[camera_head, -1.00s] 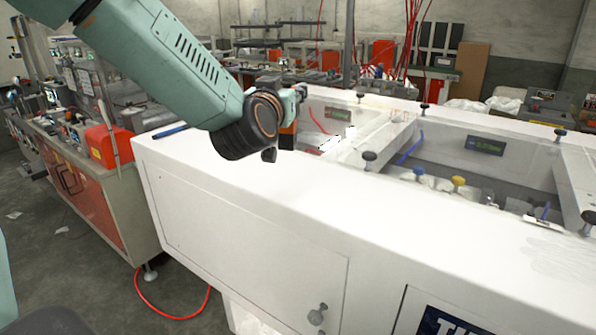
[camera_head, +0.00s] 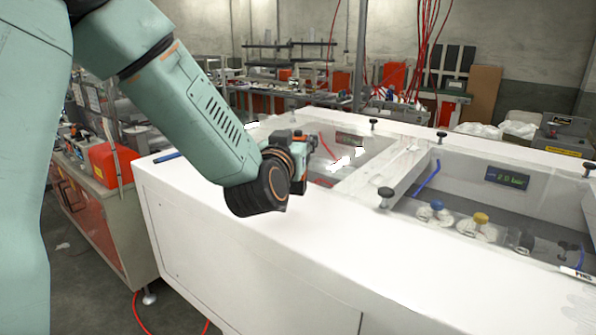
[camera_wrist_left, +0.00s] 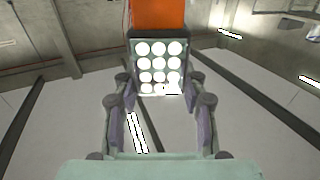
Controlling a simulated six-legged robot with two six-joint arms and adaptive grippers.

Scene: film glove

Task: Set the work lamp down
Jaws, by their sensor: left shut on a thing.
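The work lamp (camera_wrist_left: 158,65) has an orange body and a dark-framed face with rows of round lit LEDs. In the left wrist view it is between the fingers of my left gripper (camera_wrist_left: 158,92), which is shut on it. In the head view my left gripper (camera_head: 307,143) is over the white bench (camera_head: 250,215), mostly hidden behind my wrist. Little of the lamp can be told there, and I cannot tell whether it touches the bench. My right gripper is not in view.
The bench's front top is clear. Black knobs (camera_head: 385,192) stand on the rims. A blue pen-like item (camera_head: 168,157) lies at the bench's left end.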

